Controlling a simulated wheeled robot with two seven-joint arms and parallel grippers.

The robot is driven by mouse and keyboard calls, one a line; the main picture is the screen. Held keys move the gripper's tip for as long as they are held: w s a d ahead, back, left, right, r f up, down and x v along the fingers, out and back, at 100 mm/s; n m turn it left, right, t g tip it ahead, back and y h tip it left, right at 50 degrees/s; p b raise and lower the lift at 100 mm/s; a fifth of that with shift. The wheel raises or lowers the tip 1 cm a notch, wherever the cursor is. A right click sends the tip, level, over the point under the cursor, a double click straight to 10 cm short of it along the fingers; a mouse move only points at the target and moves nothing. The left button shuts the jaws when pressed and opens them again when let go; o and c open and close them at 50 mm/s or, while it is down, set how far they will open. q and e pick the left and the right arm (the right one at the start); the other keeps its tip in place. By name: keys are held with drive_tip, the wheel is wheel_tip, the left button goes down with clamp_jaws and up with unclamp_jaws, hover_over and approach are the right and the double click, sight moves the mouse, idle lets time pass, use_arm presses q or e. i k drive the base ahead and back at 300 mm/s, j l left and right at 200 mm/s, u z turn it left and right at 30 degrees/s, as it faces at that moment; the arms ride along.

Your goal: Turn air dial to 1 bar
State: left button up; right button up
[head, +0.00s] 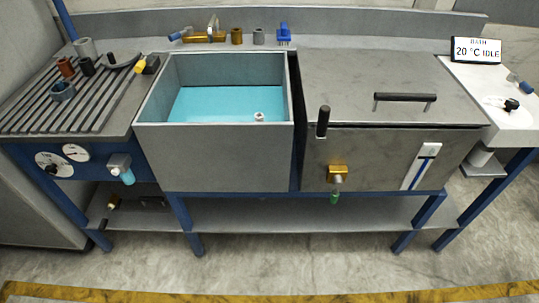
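A round white dial with a black knob (51,168) sits on the blue front panel below the slatted rack at the left. A round gauge with a needle (76,152) is beside it on the right. The markings on both are too small to read. A second dial with a black knob (511,105) lies on the white side table at the right, below a display (477,49) reading "BATH 20 °C IDLE". Neither of my grippers is in view.
A grey basin with a blue floor (214,158) stands in the middle, with a closed steel lid (365,75) to its right. A fitting with a blue bowl (124,170) hangs right of the gauge. The floor in front is clear.

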sight(52, 170)
drive_tip(key=u, duration=1.6)
